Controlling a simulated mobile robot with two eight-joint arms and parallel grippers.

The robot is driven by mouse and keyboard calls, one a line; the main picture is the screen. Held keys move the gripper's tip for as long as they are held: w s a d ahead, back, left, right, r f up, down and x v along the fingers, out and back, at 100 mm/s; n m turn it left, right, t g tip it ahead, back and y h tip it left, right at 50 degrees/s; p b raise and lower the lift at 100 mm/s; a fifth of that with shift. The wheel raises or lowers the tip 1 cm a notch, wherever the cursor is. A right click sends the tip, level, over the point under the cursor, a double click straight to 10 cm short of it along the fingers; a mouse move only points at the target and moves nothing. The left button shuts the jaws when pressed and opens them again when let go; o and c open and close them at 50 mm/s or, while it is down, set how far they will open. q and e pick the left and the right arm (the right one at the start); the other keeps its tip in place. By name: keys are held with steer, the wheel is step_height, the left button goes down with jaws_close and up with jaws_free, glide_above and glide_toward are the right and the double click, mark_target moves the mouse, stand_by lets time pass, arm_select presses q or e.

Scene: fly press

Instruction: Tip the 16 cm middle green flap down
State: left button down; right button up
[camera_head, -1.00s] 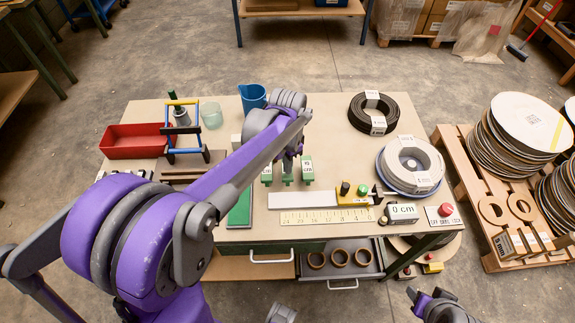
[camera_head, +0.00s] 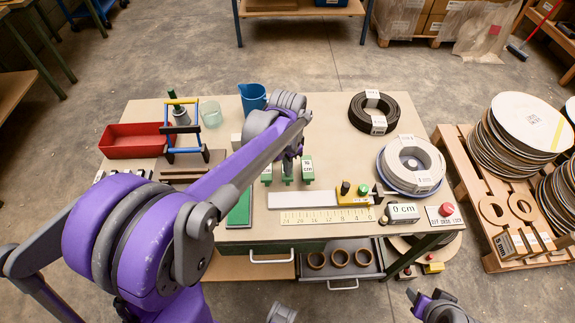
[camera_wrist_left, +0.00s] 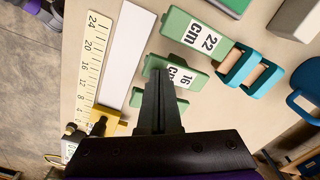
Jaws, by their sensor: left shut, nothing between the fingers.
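Three green flaps stand in a row on the workbench. The middle one, marked 16 cm (camera_wrist_left: 188,76), lies under my left gripper's fingertips in the left wrist view, and the fingers hide part of it. The 22 cm flap (camera_wrist_left: 194,40) stands beside it. In the head view the middle flap (camera_head: 287,180) shows just below my left gripper (camera_head: 288,163). The right-hand flap (camera_head: 307,171) also shows there. My left gripper's fingers (camera_wrist_left: 160,76) are shut and empty; whether they touch the flap I cannot tell. My right gripper (camera_head: 436,300) is partly in view at the lower right, its jaws unclear.
A white strip and a yellow ruler (camera_head: 320,217) lie in front of the flaps, with a yellow stop block (camera_head: 354,200). A 0 cm display (camera_head: 402,213) and red button (camera_head: 445,209) stand right. Cable coils (camera_head: 374,112), a red bin (camera_head: 130,143) and blue jug (camera_head: 252,97) stand around.

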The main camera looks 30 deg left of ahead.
arm_select(q)
steer(key=shift+f+b, duration=0.55)
steer(key=shift+f, duration=0.3)
stand_by(0.3)
steer(key=shift+r+p, duration=2.25)
steer(key=shift+r, duration=1.3)
steer(key=s+d+n+t, duration=0.2)
steer(key=s+d+n, duration=0.1)
steer(key=s, duration=0.4)
steer(key=s+d+n+t, duration=0.2)
steer(key=s+d+t, duration=0.1)
steer(key=s, duration=0.5)
steer(key=shift+s+d+f+n, duration=0.2)
steer(key=shift+d+f+n, duration=0.1)
steer(key=shift+d+n, duration=0.1)
